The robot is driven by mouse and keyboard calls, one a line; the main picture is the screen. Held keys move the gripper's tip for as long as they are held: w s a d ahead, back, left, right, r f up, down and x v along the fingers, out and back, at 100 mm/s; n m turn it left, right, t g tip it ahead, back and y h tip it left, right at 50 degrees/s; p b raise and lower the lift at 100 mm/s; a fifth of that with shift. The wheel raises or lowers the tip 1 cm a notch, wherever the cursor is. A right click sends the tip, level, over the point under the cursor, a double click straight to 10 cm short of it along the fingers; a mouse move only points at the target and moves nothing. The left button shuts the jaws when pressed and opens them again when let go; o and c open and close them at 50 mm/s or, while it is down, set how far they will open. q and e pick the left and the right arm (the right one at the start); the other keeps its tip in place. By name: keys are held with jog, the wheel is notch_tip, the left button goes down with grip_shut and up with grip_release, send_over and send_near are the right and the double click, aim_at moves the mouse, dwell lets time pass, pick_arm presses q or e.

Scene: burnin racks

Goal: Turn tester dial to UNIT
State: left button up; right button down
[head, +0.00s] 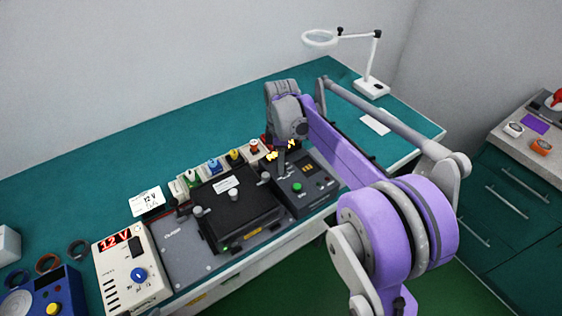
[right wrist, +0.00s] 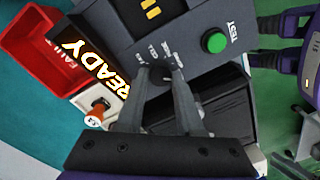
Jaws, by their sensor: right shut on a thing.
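The tester is a dark grey box (head: 312,198) right of the black unit on the fixture plate. Its green TEST button (head: 297,186) also shows in the right wrist view (right wrist: 214,42). My right gripper (head: 281,168) is over the tester's left part. In the right wrist view its fingers (right wrist: 160,72) point down at the panel and are shut on the small dark dial, which they mostly hide. Small white labels (right wrist: 152,47) surround the fingertips, too small to read surely. The dial's pointer is hidden.
A lit READY display (right wrist: 98,78) and a red bin (right wrist: 28,45) are close to the gripper. A black unit (head: 235,210) sits on the grey plate (head: 180,260). A white power supply (head: 125,265) reads 12 V.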

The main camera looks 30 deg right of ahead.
jog(key=shift+m, duration=0.3)
jog(key=c, duration=0.5)
grip_release()
jog(key=shift+c, duration=0.2)
jog(key=shift+r, duration=0.1)
notch_tip(320, 180, up, 11)
jog(key=shift+w+d+f+p, duration=0.15)
jog(key=shift+w+f+p, duration=0.05)
jog(key=shift+p, duration=0.15)
